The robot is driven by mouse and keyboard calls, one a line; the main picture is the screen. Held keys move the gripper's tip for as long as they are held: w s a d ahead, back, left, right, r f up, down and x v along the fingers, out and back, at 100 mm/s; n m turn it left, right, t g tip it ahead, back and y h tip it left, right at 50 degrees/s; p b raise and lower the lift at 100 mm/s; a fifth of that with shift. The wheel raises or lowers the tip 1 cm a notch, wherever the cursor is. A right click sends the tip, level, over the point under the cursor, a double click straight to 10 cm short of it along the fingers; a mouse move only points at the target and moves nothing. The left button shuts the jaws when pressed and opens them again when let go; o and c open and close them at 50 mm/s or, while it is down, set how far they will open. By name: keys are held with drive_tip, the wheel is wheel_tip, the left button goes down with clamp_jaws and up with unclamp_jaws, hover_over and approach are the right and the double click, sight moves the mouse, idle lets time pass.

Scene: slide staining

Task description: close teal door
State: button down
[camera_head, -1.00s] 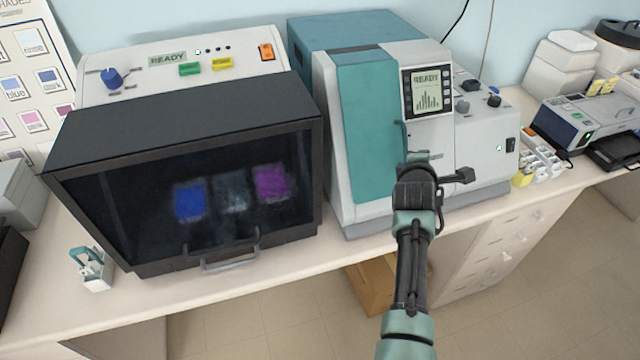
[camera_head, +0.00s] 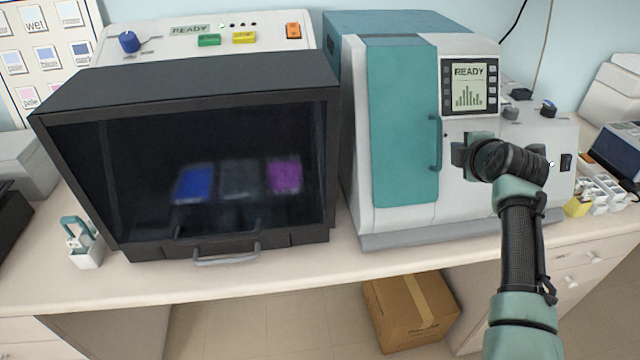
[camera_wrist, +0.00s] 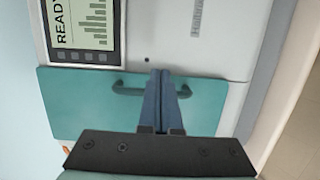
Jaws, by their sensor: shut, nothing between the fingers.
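The teal door (camera_head: 400,125) is on the front of the grey and teal instrument (camera_head: 362,190). It looks flush with the front or nearly so; I cannot tell whether a small gap remains. Its teal bar handle (camera_head: 436,143) is upright near its right edge. My gripper (camera_head: 462,156) is shut and empty, just right of the handle. In the wrist view the teal door (camera_wrist: 85,105) fills the middle, and the shut fingers (camera_wrist: 160,76) overlap the handle (camera_wrist: 128,90) and hide its middle. I cannot tell whether they touch.
Left of the instrument stands a dark-fronted cabinet (camera_head: 200,90) with a grey handle. The instrument's screen (camera_head: 469,87) reads READY. Knobs (camera_head: 510,113) and a slide rack (camera_head: 600,190) are to the right. A cardboard box (camera_head: 412,310) sits under the bench.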

drive_tip(key=shift+w+d+f+y+b, duration=0.1)
drive_tip(key=shift+w+f+y+b, duration=0.15)
drive_tip(key=shift+b, duration=0.6)
drive_tip(key=shift+r, duration=0.15)
